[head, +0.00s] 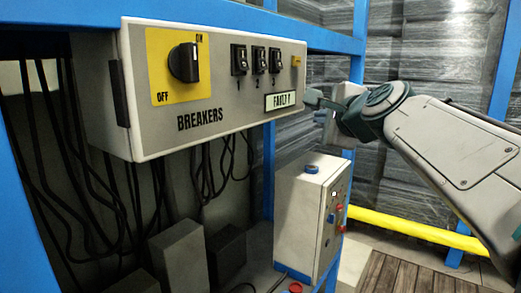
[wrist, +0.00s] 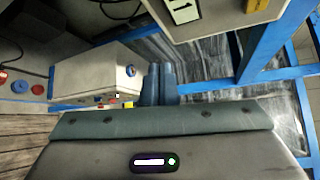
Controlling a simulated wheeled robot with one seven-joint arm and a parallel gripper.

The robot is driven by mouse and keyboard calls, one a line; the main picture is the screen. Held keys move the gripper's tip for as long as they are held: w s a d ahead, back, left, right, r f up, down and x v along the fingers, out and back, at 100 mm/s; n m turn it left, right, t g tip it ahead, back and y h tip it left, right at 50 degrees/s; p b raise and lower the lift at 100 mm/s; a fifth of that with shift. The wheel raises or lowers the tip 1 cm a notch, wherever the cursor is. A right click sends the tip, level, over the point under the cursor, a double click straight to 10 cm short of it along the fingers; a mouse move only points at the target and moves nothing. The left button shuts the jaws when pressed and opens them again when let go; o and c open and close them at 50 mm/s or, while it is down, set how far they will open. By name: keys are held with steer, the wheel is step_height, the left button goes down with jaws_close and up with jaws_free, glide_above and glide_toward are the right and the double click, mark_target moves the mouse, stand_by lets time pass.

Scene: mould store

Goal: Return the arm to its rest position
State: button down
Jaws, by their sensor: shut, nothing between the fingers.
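My arm comes in from the right in the head view. The breaker box has a large black rotary knob (head: 184,62) on a yellow plate marked ON and OFF, and several black switches (head: 256,60).
A blue frame (head: 359,75) surrounds the box. Below stands a light control box (head: 305,215) with a blue button on top. Black cables (head: 75,150) hang at left. A yellow rail (head: 415,229) runs low behind, by a slatted wooden pallet (head: 400,275). Wrapped stacks fill the back.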

steer(key=s+a+f+n+g, duration=0.1)
steer(key=s+f+n+g, duration=0.3)
steer(key=f, duration=0.6)
steer(key=s+a+f+n+g, duration=0.1)
steer(key=s+f+n+g, duration=0.1)
steer(key=s+f+n, duration=0.5)
steer(key=s+d+f+n+g+h, duration=0.1)
steer(key=s+f+n+g, duration=0.2)
steer(key=s+f, duration=0.3)
steer(key=s+d+f+n+g+h, duration=0.2)
steer(key=s+f, duration=0.5)
steer(key=f, duration=0.6)
steer(key=shift+d+n+g+h, duration=0.3)
steer(key=shift+n+g, duration=0.3)
steer(key=shift+n, duration=0.6)
